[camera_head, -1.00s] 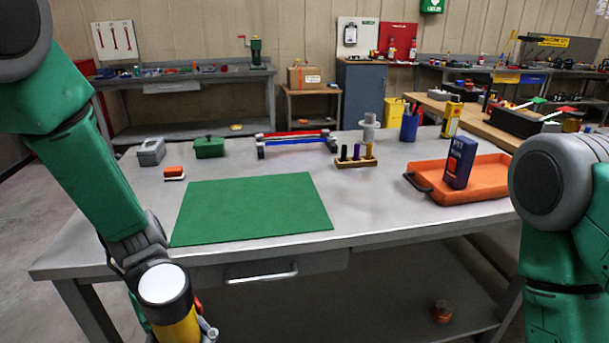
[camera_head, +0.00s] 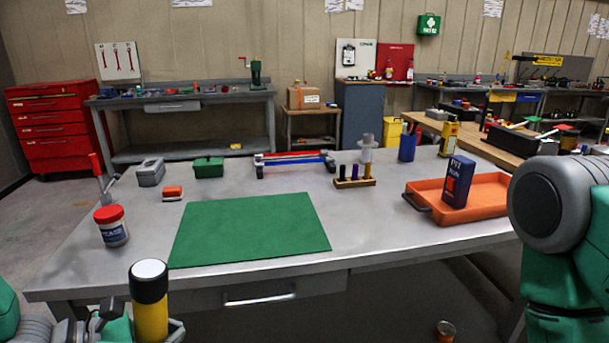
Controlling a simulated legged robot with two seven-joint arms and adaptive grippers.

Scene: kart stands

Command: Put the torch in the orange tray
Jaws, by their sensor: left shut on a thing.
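The torch (camera_head: 150,315), a yellow cylinder with a black head and pale lens, stands nearly upright at the bottom left. My left gripper (camera_head: 147,328) is shut on it, in front of the bench's near edge; the torch's lower end is out of frame. The orange tray (camera_head: 487,207) sits on the right part of the bench, well to the right of the torch. A dark blue box (camera_head: 460,180) stands in the tray. My right arm enters at the right edge, but its gripper is out of view.
A green mat (camera_head: 250,230) lies bare on the grey bench (camera_head: 365,235). A red-lidded jar (camera_head: 112,230) stands at the left. Behind the mat are a grey box (camera_head: 150,174), a green box (camera_head: 208,168) and a wooden holder (camera_head: 355,183). Bench space between mat and tray is clear.

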